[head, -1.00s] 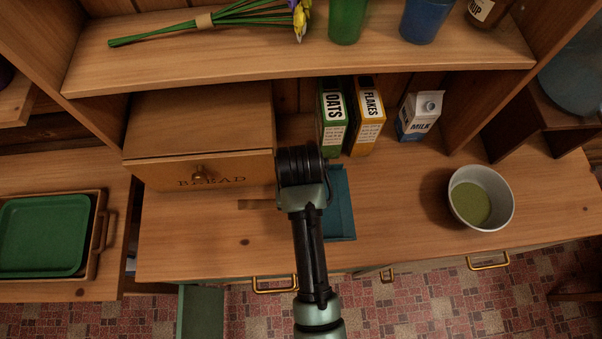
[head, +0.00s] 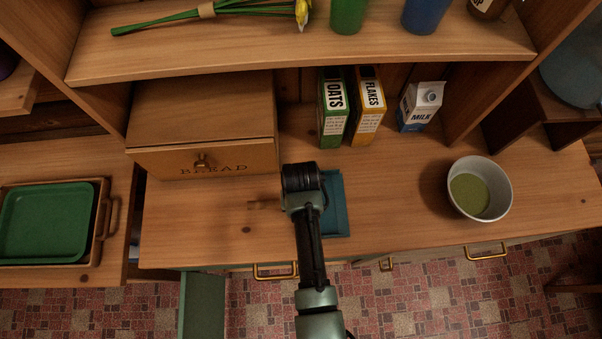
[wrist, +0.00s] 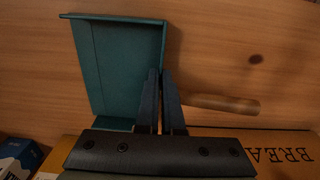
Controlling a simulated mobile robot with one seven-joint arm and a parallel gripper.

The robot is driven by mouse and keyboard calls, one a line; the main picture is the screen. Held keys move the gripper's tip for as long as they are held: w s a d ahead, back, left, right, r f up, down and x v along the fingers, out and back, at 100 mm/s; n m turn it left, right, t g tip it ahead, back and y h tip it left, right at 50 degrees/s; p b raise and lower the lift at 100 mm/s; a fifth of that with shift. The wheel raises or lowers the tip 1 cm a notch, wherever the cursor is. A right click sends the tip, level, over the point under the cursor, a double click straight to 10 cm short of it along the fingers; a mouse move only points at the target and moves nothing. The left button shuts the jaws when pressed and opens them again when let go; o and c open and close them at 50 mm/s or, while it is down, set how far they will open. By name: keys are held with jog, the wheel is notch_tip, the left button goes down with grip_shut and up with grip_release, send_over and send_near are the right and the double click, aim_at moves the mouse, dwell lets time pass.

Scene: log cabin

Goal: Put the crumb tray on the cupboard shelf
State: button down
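The crumb tray (head: 335,222) is a shallow teal tray at the middle of the wooden counter, partly hidden behind my arm. In the wrist view the tray (wrist: 118,60) shows its flat floor and raised rims. A round wooden handle (wrist: 225,104) sticks out sideways beside it. My gripper (wrist: 160,74) has its two fingers close together at the tray's handle-side wall and appears shut on that wall. In the head view my gripper's fingertips are hidden under the wrist. No cupboard interior shelf is clearly seen; an upper open shelf (head: 250,50) runs above the counter.
A bread box (head: 205,120) stands behind and left. Oats (head: 332,108) and flakes (head: 368,105) boxes and a milk carton (head: 420,106) stand at the back. A bowl (head: 480,188) is on the right. A green panel, possibly an open door (head: 203,303), projects below the counter.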

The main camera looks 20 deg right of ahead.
jog(key=shift+f, duration=0.15)
jog(key=c, duration=1.1)
grip_release()
jog(key=shift+o, duration=0.2)
